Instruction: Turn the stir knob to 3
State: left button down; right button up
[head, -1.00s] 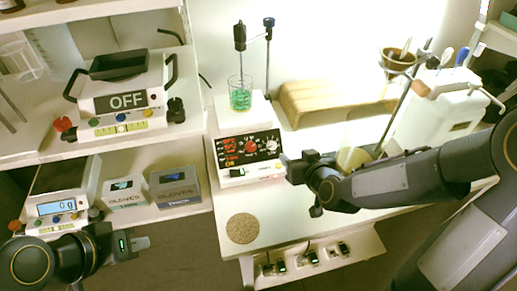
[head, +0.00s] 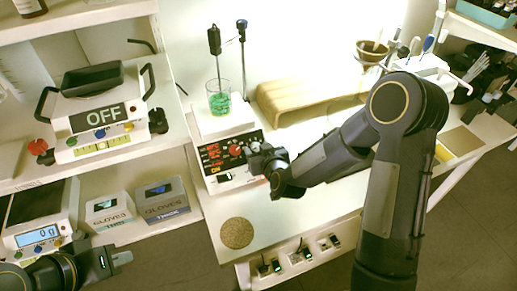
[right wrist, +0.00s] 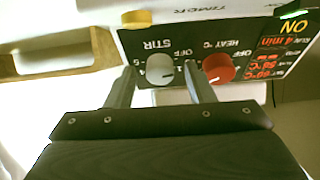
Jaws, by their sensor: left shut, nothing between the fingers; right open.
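The hotplate stirrer (head: 212,122) stands on the bench with a black control panel (head: 222,158) on its front. In the right wrist view, the panel appears upside down. The grey-white stir knob (right wrist: 160,70) sits beside the red heat knob (right wrist: 218,68); its exact setting is too small to read. My right gripper (right wrist: 160,76) is open, its fingers on either side of the stir knob; contact is unclear. In the head view my right gripper (head: 257,158) covers the panel's right end. My left gripper (head: 122,258) is shut and empty at lower left, away from the stirrer.
A beaker of green liquid (head: 219,103) stands on the stirrer's plate. A yellow knob (right wrist: 137,18) sits near the stir knob. A round cork mat (head: 237,233) lies on the bench. Scales and glove boxes fill the left shelves.

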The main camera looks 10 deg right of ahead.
jog(key=c, duration=1)
